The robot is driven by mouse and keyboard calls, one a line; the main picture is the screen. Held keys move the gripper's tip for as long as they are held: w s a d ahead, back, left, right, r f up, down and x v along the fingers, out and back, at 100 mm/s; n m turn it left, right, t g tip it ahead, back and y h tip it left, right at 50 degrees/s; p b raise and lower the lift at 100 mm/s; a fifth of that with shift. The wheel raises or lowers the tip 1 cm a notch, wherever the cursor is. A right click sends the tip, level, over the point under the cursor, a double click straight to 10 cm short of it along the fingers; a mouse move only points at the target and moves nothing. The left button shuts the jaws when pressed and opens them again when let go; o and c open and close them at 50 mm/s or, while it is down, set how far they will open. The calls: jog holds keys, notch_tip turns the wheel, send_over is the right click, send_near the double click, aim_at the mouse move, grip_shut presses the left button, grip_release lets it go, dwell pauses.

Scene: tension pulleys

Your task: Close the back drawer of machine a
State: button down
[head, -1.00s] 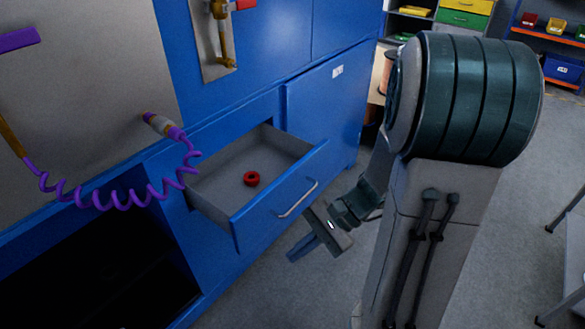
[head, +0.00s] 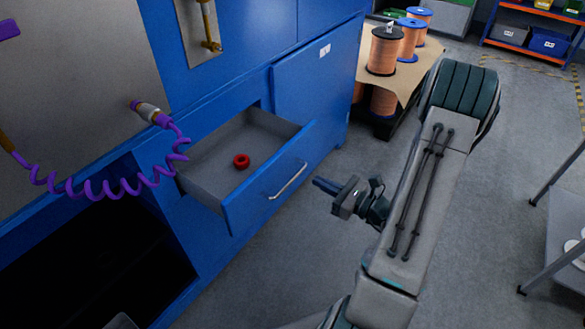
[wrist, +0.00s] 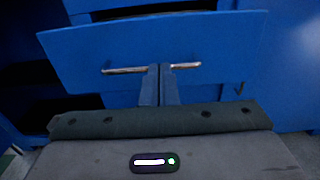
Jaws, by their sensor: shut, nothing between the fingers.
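The blue drawer (head: 270,185) of the blue machine stands pulled out, with its grey inside showing and a silver bar handle on its front. A red ring (head: 241,161) lies inside it. My gripper (head: 318,183) is shut and empty, just to the right of the drawer front and pointing at it. In the wrist view the shut fingers (wrist: 160,70) are in front of the drawer face (wrist: 225,45), overlapping the middle of the handle (wrist: 125,71). I cannot tell whether they touch it.
A purple coiled hose (head: 110,188) hangs left of the drawer, over a dark open bay (head: 90,250). Copper wire spools (head: 383,50) stand on a pallet behind. A grey table (head: 566,235) is at the right edge. The floor between is clear.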

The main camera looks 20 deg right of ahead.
aim_at(283, 163)
jog(key=x, duration=1)
jog(key=shift+b, duration=0.4)
